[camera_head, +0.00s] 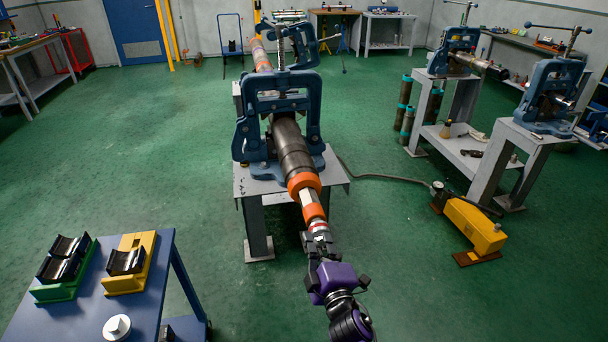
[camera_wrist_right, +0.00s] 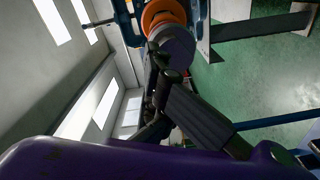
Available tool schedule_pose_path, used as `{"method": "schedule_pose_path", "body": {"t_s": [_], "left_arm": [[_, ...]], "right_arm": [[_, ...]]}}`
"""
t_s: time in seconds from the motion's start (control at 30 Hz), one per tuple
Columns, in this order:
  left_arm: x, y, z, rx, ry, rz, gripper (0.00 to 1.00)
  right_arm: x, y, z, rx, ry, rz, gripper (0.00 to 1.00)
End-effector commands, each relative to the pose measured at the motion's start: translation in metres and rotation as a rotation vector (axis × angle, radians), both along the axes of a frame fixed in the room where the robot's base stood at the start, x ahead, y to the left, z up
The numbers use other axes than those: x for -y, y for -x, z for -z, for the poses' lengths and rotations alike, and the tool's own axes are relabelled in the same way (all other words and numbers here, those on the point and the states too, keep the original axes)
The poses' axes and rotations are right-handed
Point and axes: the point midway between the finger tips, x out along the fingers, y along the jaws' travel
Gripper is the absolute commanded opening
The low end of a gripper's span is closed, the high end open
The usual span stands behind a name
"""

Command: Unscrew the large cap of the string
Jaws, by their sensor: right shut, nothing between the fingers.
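The pipe string (camera_head: 292,150) is clamped in a blue vise (camera_head: 240,130) and points toward me. Its near end has an orange ring (camera_head: 303,182), a pale section, a second orange band (camera_head: 313,212) and a red and silver tip. My right gripper (camera_head: 319,243) is at this near end, in line with the string. In the wrist view, a grey round end face (camera_wrist_right: 178,48) with an orange ring (camera_wrist_right: 162,15) behind it is just beyond the fingers. The right gripper (camera_wrist_right: 163,62) is shut and empty. I cannot tell whether it touches the end. My left gripper is not in view.
A blue table (camera_head: 85,310) at lower left holds green (camera_head: 62,290) and yellow (camera_head: 128,284) cradles and a round silver part (camera_head: 117,327). A yellow pump (camera_head: 474,225) with a hose lies on the floor at right. More vises (camera_head: 545,100) stand beyond. The floor at left is clear.

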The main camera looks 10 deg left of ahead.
Motion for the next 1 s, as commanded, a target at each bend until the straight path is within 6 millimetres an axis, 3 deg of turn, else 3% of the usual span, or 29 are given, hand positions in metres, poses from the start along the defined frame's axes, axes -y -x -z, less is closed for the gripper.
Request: {"method": "schedule_pose_path", "body": {"t_s": [0.23,0.5,0.83,1.0], "left_arm": [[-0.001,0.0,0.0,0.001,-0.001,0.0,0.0],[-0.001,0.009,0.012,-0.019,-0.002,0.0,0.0],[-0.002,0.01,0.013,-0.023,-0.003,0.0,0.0],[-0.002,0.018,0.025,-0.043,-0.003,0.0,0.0]], "right_arm": [[0.001,0.0,0.002,0.005,0.026,0.002,0.0],[-0.004,0.003,0.014,0.114,0.371,0.002,0.0],[-0.004,0.002,0.012,0.13,0.411,0.004,0.0],[-0.003,0.002,0.021,0.197,0.618,0.003,0.0]]}}
